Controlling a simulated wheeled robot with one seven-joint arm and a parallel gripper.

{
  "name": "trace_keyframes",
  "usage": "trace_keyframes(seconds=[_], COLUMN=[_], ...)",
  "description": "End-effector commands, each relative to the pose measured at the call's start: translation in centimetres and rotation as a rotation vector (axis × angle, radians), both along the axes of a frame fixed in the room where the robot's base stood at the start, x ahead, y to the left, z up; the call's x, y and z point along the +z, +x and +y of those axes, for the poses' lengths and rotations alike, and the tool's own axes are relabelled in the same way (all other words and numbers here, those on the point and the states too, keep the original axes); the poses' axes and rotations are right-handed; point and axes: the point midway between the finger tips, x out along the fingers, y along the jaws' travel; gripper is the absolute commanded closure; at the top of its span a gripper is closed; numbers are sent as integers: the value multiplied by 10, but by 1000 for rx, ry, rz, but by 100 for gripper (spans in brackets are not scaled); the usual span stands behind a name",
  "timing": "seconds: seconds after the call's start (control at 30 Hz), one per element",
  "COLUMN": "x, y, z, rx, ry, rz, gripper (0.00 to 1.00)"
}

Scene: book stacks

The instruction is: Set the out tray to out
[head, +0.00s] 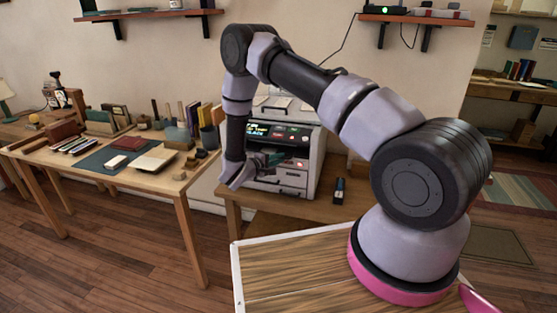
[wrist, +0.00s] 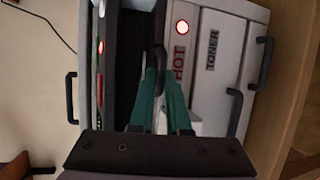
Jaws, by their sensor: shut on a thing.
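A grey and white printer (head: 310,150) stands on a wooden table, with a lit display (head: 262,130) on its front. My gripper (head: 272,159) is at the printer's front, below the display. Its green fingers (wrist: 158,62) are shut on a dark part beside the dark slot, which looks like the out tray's edge. The fingers hide most of this part, and how far it sticks out cannot be told.
A dark handheld device (head: 339,190) lies on the table right of the printer. Dark handles (wrist: 262,62) stick out from the printer. At left a desk (head: 110,180) holds books, papers and a dark mat. Wall shelves (head: 415,19) hang above. My arm crosses over the right side.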

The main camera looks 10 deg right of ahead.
Motion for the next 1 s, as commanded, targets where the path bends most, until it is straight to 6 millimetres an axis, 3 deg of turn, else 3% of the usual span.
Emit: trace_keyframes(seconds=[0.13, 0.43, 0.8, 0.83, 0.9, 1.0], x=[-1, -1, -1, -1, -1, -1], y=[-13, -66, -74, -74, -74, -73], z=[9, 38, 41, 41, 41, 40], rx=[6, 5, 1, 1, 1, 1], ry=[0, 1, 1, 1, 1, 1], rz=[4, 3, 3, 5, 5, 3], gripper=[100, 100, 100, 77, 55, 55])
